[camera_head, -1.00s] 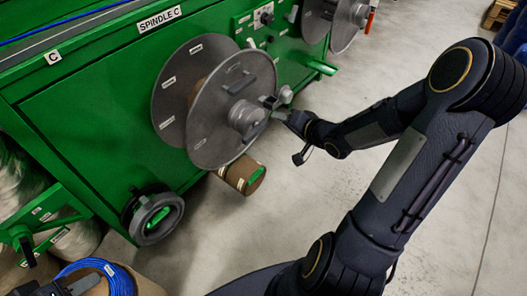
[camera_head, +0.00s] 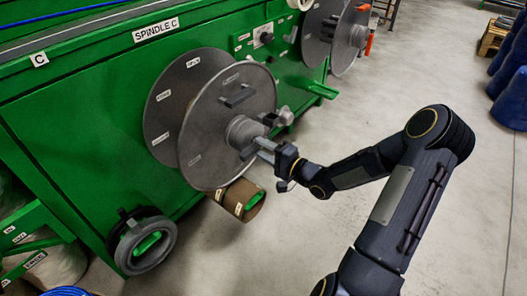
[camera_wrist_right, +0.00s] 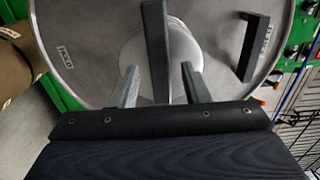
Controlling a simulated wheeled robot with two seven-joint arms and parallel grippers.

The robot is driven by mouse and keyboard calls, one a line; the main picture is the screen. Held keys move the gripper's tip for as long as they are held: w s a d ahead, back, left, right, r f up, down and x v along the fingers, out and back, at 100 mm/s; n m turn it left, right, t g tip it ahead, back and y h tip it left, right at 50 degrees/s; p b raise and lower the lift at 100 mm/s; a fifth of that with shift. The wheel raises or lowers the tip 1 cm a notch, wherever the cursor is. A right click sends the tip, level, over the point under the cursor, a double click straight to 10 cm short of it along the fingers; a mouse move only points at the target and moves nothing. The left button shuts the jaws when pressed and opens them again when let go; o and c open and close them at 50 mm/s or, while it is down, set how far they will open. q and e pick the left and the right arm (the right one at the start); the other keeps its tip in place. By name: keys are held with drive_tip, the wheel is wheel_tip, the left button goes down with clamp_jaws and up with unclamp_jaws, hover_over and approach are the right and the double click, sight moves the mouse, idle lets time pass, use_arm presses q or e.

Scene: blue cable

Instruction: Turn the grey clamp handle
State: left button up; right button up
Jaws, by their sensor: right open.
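The grey clamp handle (camera_wrist_right: 156,45) shows in the right wrist view as a dark grey bar in front of the pale hub (camera_wrist_right: 160,50) of the reel. In the head view the hub (camera_head: 243,132) sits at the middle of the grey reel (camera_head: 222,165), and a dark bar (camera_head: 268,119) with a grey knob stands off it. My right gripper (camera_wrist_right: 158,85) is open, one finger on each side of the handle's lower end, with gaps to both. In the head view my right gripper (camera_head: 262,149) is in front of the hub. My left gripper is not in view.
A second black handle (camera_wrist_right: 253,45) stands on the reel's face, right of the fingers. The green cabinet (camera_head: 90,120) is behind the reel. A brown spool (camera_head: 240,200) and a grey handwheel (camera_head: 146,246) are below.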

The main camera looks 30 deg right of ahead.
drive_tip(key=shift+w, duration=0.1)
clamp_jaws()
